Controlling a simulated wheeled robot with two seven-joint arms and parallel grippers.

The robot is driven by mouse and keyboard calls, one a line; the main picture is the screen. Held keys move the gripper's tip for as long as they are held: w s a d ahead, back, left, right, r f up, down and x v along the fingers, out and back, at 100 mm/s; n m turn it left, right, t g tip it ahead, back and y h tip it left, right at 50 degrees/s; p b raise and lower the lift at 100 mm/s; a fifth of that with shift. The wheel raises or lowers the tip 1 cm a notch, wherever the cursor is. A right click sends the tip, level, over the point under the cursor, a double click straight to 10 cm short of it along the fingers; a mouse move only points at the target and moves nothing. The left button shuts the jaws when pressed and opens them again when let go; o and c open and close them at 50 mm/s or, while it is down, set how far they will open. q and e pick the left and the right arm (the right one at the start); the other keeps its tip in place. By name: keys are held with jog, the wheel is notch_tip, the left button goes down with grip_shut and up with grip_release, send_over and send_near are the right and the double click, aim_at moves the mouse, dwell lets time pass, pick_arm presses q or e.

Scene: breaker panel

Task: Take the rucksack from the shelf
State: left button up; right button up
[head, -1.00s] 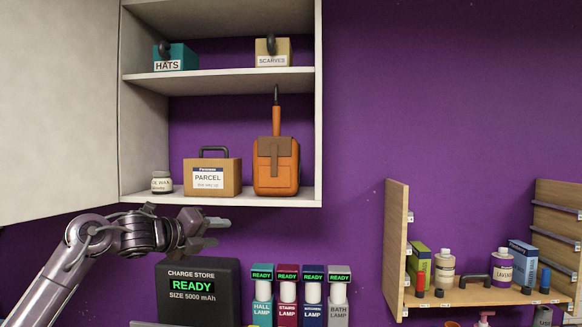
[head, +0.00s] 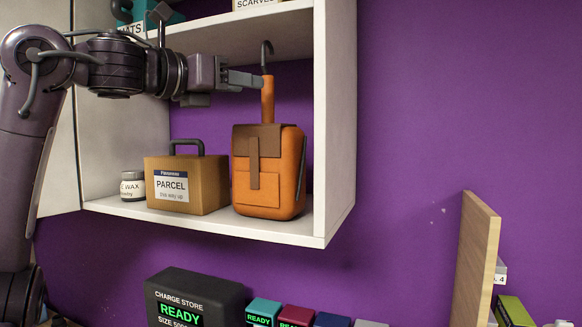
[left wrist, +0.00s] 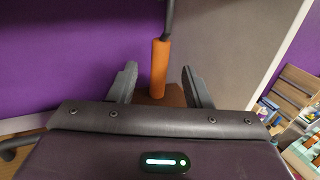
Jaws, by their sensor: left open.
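The orange rucksack (head: 283,178) with a brown flap stands upright on the lower shelf (head: 215,222) of the white cabinet. An orange upright handle (head: 267,98) with a dark hook on top rises from it. My left gripper (head: 248,80) is open at the height of the handle's upper part. In the left wrist view the orange handle (left wrist: 159,68) stands between and beyond the two open fingers (left wrist: 158,82). I cannot tell whether they touch it. My right gripper is not in view.
A parcel box (head: 187,184) with a dark handle and a small wax jar (head: 132,185) stand left of the rucksack. The upper shelf (head: 240,30) is close above my gripper. The cabinet's right side wall (head: 336,120) is beside the rucksack. A charge store (head: 195,298) sits below.

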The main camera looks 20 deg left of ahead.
aim_at(266, 83)
pick_arm(q)
jog(key=w+p, duration=0.1)
jog(key=w+d+r+p, duration=0.1)
jog(key=w+p, duration=0.1)
jog(key=shift+d+r, duration=0.1)
jog(key=shift+r, duration=0.05)
jog(key=x, duration=0.1)
jog(key=p+x, duration=0.1)
jog(key=x, duration=0.1)
jog(key=shift+f, duration=0.25)
jog(key=shift+w+d+f, duration=0.15)
jog(key=shift+w+d, duration=0.05)
jog(key=shift+w, duration=0.1)
jog(key=shift+s+a, duration=0.1)
jog(key=shift+s, duration=0.05)
jog(key=shift+s+a, duration=0.15)
jog(key=shift+s, duration=0.15)
jog(key=c, duration=0.4)
jog(key=shift+w, duration=0.15)
grip_shut()
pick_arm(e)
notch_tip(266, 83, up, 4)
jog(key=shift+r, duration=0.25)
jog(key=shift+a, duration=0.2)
